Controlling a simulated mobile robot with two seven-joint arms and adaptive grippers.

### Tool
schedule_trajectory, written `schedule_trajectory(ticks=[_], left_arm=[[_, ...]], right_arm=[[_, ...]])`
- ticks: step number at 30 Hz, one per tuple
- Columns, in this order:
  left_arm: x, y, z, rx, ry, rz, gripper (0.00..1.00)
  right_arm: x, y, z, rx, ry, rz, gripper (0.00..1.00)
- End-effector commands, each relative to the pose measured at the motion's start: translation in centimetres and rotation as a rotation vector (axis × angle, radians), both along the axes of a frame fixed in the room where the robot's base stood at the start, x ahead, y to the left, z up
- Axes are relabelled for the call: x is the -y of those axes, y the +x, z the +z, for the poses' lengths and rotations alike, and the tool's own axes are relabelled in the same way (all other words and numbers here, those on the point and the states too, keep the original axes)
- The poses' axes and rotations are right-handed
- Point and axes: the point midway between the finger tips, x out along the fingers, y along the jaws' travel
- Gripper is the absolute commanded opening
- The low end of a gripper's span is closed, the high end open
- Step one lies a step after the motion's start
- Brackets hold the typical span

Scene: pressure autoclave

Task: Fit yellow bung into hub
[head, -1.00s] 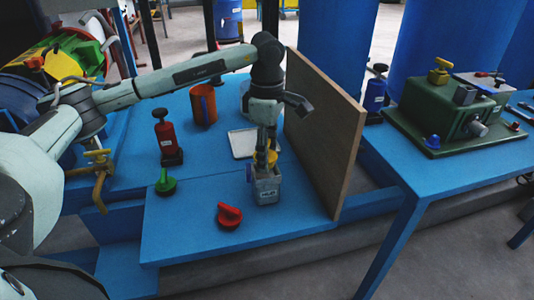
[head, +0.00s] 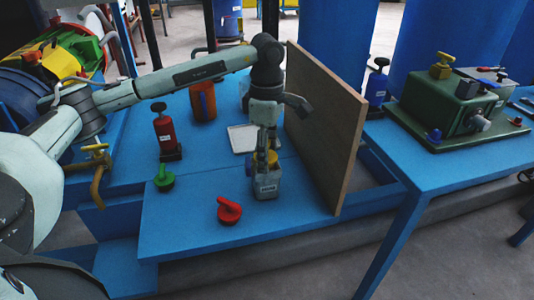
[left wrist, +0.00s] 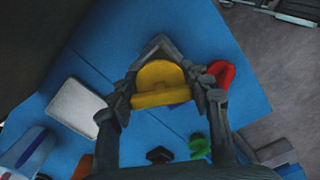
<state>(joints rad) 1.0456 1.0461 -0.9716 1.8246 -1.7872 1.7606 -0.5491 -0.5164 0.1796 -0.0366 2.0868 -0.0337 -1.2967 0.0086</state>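The yellow bung (head: 271,157) is at the top of the grey, labelled hub (head: 267,185), which stands upright on the blue table. My left gripper (head: 264,152) points down over the hub with its fingers around the bung. In the left wrist view the bung (left wrist: 160,77) shows a rounded part and a straight bar between the fingers (left wrist: 163,85), which lean inward against its sides. The gripper looks shut on it. The fingers hide much of the bung in the head view, and I cannot tell how deep it sits. My right gripper is not in view.
A red bung (head: 229,210) and a green bung (head: 164,178) lie on the table. A red bottle (head: 166,132), an orange cup (head: 203,101) and a white tray (head: 242,139) stand behind. A wooden board (head: 335,140) rises close right of the gripper. A green machine (head: 462,110) is on the right.

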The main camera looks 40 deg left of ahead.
Motion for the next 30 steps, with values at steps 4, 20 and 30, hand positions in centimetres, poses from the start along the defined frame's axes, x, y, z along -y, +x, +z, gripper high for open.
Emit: schedule_trajectory(ticks=[4, 20, 30], left_arm=[[0.0, 0.0, -0.1, -0.001, 0.001, 0.000, 0.66], [0.0, 0.0, 1.6, 0.000, -0.001, -0.001, 0.73], [0.1, 0.1, 8.7, 0.002, 0.000, 0.000, 0.73]], right_arm=[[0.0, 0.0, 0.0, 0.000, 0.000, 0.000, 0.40], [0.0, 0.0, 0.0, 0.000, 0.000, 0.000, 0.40], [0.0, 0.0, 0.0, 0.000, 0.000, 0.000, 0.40]])
